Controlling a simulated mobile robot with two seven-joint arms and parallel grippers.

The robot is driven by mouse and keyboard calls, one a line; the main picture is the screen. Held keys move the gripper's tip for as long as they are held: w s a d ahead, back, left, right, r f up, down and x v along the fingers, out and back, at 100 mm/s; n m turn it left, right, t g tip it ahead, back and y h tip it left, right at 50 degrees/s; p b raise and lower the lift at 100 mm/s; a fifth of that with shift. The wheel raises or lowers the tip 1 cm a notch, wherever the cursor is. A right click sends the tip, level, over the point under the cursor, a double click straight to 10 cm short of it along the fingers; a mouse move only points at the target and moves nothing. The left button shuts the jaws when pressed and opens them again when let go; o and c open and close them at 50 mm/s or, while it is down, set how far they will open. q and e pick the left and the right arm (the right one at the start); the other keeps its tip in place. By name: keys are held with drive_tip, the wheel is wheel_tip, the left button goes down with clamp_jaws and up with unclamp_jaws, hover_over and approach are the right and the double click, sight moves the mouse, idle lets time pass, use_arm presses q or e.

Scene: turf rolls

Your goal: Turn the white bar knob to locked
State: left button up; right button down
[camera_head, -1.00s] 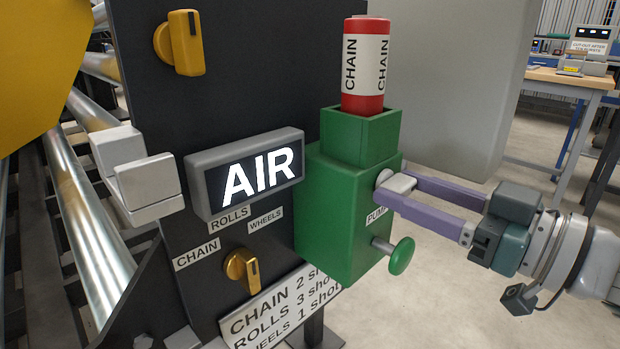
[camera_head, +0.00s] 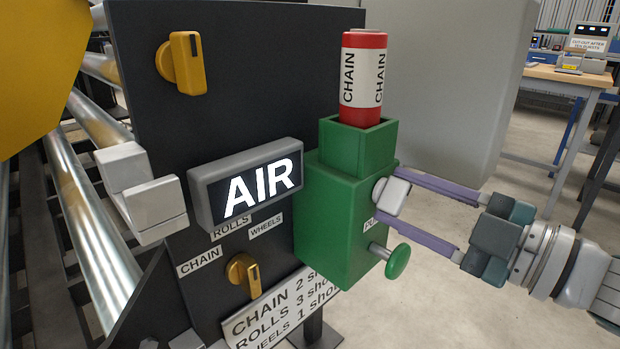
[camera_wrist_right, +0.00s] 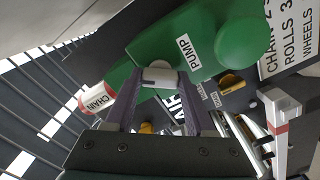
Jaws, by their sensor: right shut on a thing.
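The white bar knob (camera_head: 394,197) is on the right-hand face of the green pump box (camera_head: 330,230), just above the PUMP label. My right gripper (camera_head: 388,198) comes in from the right. Its two purple fingers are shut on the knob, one on the upper side and one on the lower. The wrist view also shows the knob (camera_wrist_right: 160,77) between the fingertips. The knob's bar is tilted. No marking for locked can be read in these views. My left gripper is not in view.
A green push knob (camera_head: 398,262) sticks out below the gripper's lower finger. A red and white CHAIN canister (camera_head: 362,80) stands in the box's top. A lit AIR sign (camera_head: 250,188) and yellow knobs (camera_head: 182,64) are on the dark panel.

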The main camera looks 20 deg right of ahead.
drive_tip(key=n, duration=0.4)
drive_tip(key=shift+n, duration=1.6)
drive_tip(key=shift+c, duration=1.2)
unclamp_jaws()
drive_tip(key=v, duration=1)
